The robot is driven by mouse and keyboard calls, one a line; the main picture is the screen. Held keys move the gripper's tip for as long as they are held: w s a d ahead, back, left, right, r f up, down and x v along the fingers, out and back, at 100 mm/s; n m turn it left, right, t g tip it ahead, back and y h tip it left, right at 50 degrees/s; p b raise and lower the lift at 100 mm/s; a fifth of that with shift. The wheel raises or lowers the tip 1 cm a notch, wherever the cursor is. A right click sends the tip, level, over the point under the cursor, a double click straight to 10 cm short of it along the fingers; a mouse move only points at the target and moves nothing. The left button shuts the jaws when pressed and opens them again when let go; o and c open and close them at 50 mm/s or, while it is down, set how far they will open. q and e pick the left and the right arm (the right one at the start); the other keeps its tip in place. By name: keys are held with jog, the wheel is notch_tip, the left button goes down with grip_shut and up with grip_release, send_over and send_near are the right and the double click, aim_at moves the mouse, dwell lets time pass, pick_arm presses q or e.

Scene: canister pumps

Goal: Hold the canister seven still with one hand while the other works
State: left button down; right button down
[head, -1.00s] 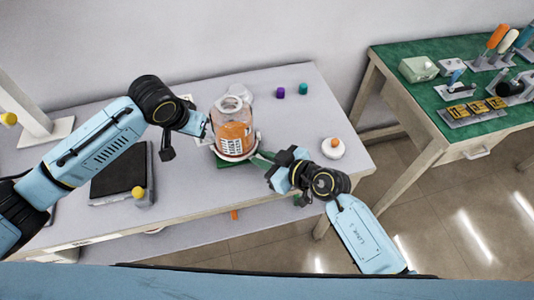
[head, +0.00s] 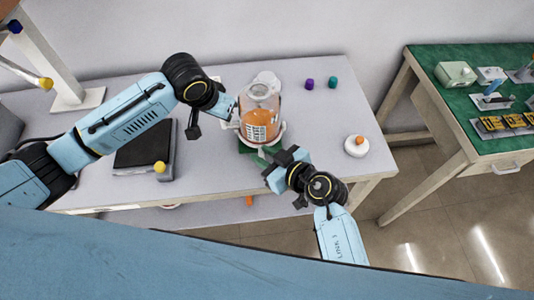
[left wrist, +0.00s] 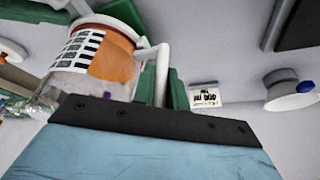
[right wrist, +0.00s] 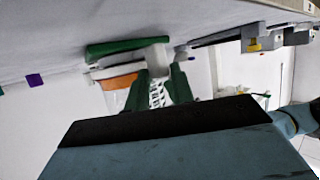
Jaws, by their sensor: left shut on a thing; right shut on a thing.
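The canister (head: 261,120) stands upright on the table, clear-walled with orange contents and a striped label; it also shows in the left wrist view (left wrist: 112,62) and partly in the right wrist view (right wrist: 118,82). A white ring surrounds its foot, with green beneath it. My left gripper (head: 232,110) is at its left side; in the left wrist view its green fingers are shut on a white handle (left wrist: 161,72). My right gripper (head: 268,160) is low at its front right, shut on a white part (right wrist: 157,88) beside the canister. The gripped spots are hidden in the head view.
Purple (head: 310,84) and teal (head: 333,82) caps lie behind right. A white round piece with an orange knob (head: 356,146) sits at the right. A dark-topped scale (head: 146,152) is at the left. A green-topped side table (head: 470,105) stands beyond a gap.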

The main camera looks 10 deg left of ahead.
pick_arm(q)
jog(key=shift+d, duration=0.2)
pick_arm(e)
jog(key=shift+s+a, duration=0.15)
jog(key=shift+a, duration=0.1)
jog(key=c, duration=1.4)
grip_release()
jog(key=shift+d, duration=0.1)
pick_arm(q)
jog(key=shift+a, duration=0.1)
jog(key=shift+a, duration=0.15)
pick_arm(e)
jog(key=v, duration=1.2)
jog(key=shift+r, duration=0.1)
pick_arm(q)
jog(key=c, duration=1.3)
grip_release()
